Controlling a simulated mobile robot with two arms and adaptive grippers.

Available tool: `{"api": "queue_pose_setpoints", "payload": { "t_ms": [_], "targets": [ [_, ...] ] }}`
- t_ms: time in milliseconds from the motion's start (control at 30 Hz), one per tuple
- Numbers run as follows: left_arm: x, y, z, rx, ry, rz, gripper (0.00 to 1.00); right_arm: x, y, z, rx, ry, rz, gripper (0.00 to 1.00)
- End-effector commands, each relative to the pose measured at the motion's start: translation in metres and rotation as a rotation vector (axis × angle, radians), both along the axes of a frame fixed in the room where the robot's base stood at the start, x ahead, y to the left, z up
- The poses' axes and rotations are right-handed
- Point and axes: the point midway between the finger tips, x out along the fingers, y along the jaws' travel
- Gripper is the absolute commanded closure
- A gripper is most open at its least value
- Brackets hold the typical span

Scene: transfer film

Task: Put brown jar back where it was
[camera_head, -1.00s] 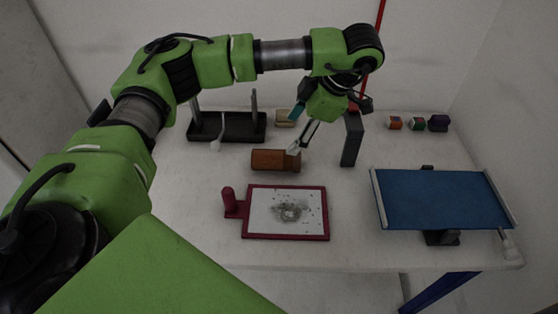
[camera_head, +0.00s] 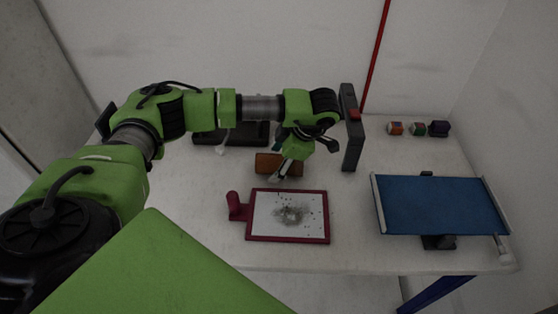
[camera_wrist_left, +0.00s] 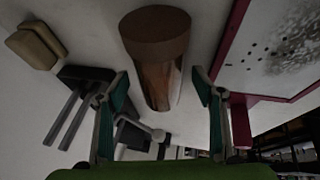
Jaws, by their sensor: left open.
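The brown jar (camera_head: 264,163) lies on its side on the white table, behind the red-framed board. Part of it is hidden by my left gripper in the head view. In the left wrist view the jar (camera_wrist_left: 157,55) shows a broad brown end and a shinier body, in front of the gap between the fingers. My left gripper (camera_head: 284,173) is at the jar in the head view. Its two fingers stand apart and nothing is held between them in the left wrist view (camera_wrist_left: 160,95). Contact with the jar cannot be told. My right gripper is not in view.
The red-framed board (camera_head: 327,222) with a speckled white sheet lies just in front. A dark upright block (camera_head: 352,150) stands right of the gripper. A black tray (camera_head: 205,138) is behind left, a blue panel (camera_head: 440,205) at right, small coloured jars (camera_head: 417,129) back right.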

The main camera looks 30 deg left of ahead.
Motion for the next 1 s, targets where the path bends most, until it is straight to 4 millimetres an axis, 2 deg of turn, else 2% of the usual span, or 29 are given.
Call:
{"api": "queue_pose_setpoints", "payload": {
  "t_ms": [1000],
  "targets": [
    [0.0002,-0.0001,-0.0054,0.000,0.000,0.000,0.39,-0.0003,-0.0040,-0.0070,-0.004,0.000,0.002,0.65]
  ]
}}
